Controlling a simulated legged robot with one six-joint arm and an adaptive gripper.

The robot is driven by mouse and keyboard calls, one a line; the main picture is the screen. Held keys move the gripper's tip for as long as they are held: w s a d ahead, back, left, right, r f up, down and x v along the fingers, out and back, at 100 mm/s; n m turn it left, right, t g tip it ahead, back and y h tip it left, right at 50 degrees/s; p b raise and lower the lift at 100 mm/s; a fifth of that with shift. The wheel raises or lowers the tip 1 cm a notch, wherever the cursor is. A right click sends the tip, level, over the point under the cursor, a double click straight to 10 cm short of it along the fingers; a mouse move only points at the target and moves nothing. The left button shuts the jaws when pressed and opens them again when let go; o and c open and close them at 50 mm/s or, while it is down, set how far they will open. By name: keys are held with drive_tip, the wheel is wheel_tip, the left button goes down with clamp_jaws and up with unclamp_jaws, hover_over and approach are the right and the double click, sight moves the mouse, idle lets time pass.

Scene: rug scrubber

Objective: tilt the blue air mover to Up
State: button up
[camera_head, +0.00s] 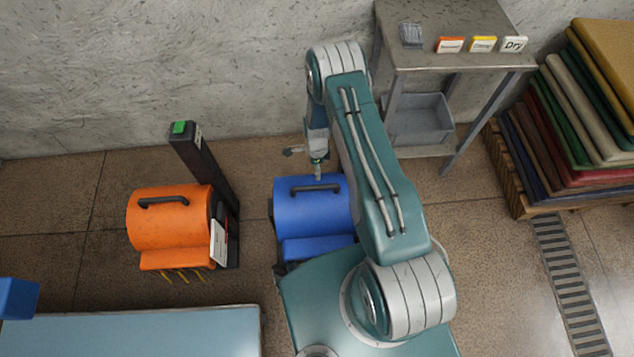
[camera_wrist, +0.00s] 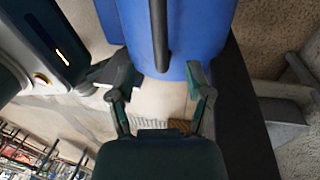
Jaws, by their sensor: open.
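The blue air mover (camera_head: 312,211) stands on the floor near the middle of the head view, with a dark handle (camera_head: 318,188) on top. My arm covers its right side in that view. My gripper (camera_head: 318,172) is at the back upper edge of the blue housing, close to the handle. In the wrist view the blue air mover (camera_wrist: 194,28) fills the top, and its dark handle (camera_wrist: 160,40) runs down the middle. My gripper (camera_wrist: 160,88) is open there, one finger on each side, with nothing held between the fingertips. I cannot tell whether it touches the housing.
An orange air mover (camera_head: 168,220) stands left, beside a dark post (camera_head: 200,165) with a green top. A metal table (camera_head: 455,55) with labelled cards stands behind right, a grey bin (camera_head: 418,120) beneath it. Folded rugs (camera_head: 585,110) are stacked on a pallet at right.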

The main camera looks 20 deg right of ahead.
drive_tip(key=f, duration=0.2)
drive_tip(key=s+f, duration=0.1)
drive_tip(key=f, duration=0.5)
drive_tip(key=shift+s+a+f, duration=0.15)
drive_tip(key=shift+s+f, duration=0.1)
drive_tip(key=shift+s, duration=0.1)
clamp_jaws()
